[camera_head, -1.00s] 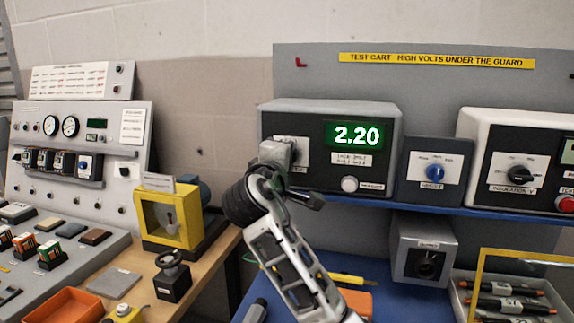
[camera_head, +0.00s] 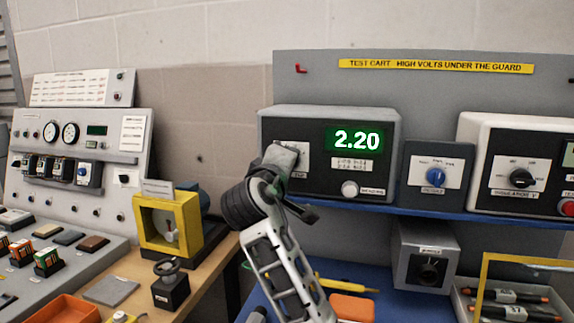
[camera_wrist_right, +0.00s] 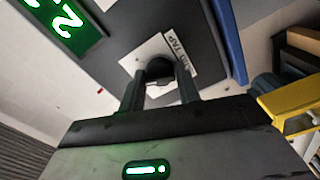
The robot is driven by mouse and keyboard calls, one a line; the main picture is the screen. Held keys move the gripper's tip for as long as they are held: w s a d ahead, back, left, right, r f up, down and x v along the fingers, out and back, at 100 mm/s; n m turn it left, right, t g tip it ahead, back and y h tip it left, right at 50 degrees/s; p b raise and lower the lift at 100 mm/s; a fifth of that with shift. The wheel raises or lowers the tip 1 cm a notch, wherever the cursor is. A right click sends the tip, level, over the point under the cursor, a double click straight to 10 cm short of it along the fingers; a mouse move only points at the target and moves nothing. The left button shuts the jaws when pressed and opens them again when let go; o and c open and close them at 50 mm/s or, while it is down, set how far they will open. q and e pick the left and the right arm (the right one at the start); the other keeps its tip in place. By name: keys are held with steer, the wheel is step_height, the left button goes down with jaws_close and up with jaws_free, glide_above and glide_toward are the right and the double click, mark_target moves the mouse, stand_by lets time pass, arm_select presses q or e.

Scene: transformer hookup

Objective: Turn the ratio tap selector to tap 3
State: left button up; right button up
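The ratio tap selector is a dark round knob (camera_wrist_right: 160,69) on a white plate, on the front of the grey test box with a green 2.20 display (camera_head: 357,140). My right gripper (camera_head: 285,155) is up against the left of that box's face and covers most of the knob in the head view. In the right wrist view its two fingers (camera_wrist_right: 160,80) lie on both sides of the knob and appear closed on it. The tap plate (camera_wrist_right: 184,53) looks tilted there. The pointer and tap numbers cannot be read. My left gripper is not in view.
Right of the box stand a small unit with a blue knob (camera_head: 436,176) and a white-cased unit with a black knob (camera_head: 521,178). All sit on a blue shelf (camera_head: 400,208). A yellow guarded device (camera_head: 186,222) stands to the left. A tray of black probes (camera_head: 505,300) is at lower right.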

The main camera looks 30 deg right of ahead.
steer(key=o, duration=0.3)
steer(key=shift+o, duration=0.2)
steer(key=b+v, duration=0.2)
steer(key=v, duration=1.4)
steer(key=shift+b, duration=0.4)
